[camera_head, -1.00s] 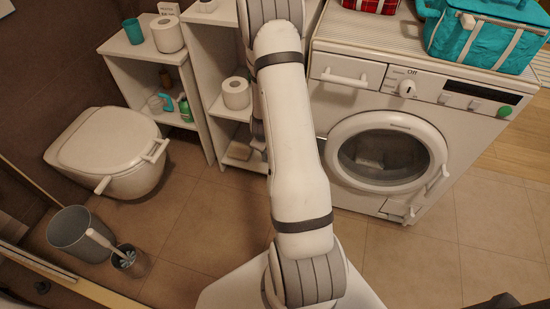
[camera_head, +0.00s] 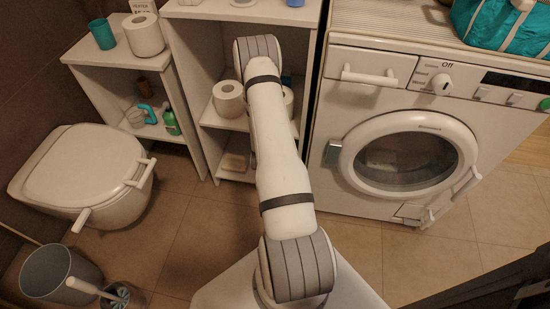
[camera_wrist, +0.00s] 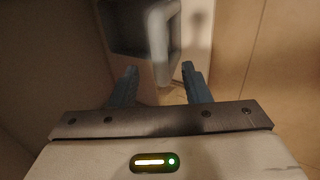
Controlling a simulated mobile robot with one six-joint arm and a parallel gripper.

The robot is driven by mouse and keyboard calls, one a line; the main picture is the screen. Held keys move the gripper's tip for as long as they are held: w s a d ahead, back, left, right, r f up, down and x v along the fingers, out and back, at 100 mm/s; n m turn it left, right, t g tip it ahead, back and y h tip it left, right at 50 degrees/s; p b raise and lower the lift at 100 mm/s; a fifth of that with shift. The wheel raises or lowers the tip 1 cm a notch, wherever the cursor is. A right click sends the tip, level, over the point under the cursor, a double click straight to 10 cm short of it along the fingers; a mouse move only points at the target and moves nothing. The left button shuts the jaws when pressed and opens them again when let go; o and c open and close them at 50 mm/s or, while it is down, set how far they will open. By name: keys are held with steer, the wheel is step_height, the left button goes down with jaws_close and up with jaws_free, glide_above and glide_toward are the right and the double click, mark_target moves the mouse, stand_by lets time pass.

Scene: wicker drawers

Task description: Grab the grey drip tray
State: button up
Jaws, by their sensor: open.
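I cannot pick out the grey drip tray with certainty in either view. In the wrist view, my gripper (camera_wrist: 160,84) is open, with two blue-grey fingers apart and nothing seen held between them. Just beyond the fingers is a blurred, pale grey upright part (camera_wrist: 160,45) with a handle-like bend. It stands against a dark box-like shape (camera_wrist: 130,22); I cannot tell whether either belongs to the tray. In the head view, my arm reaches toward the white shelf unit (camera_head: 192,75), and my gripper is hidden behind the arm.
The washing machine (camera_head: 340,105) stands right of the shelf. A toilet (camera_head: 80,165), a grey bin (camera_head: 45,272) and a toilet brush (camera_head: 80,286) are at left. A toilet roll (camera_head: 229,98) sits on the shelf beside my arm. Tiled floor (camera_head: 170,225) is partly clear.

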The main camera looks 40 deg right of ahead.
steer(key=b+x, duration=0.2)
steer(key=x, duration=0.4)
steer(key=shift+d+f+b, duration=0.2)
steer(key=shift+b, duration=0.2)
steer(key=shift+c, duration=0.2)
jaws_close()
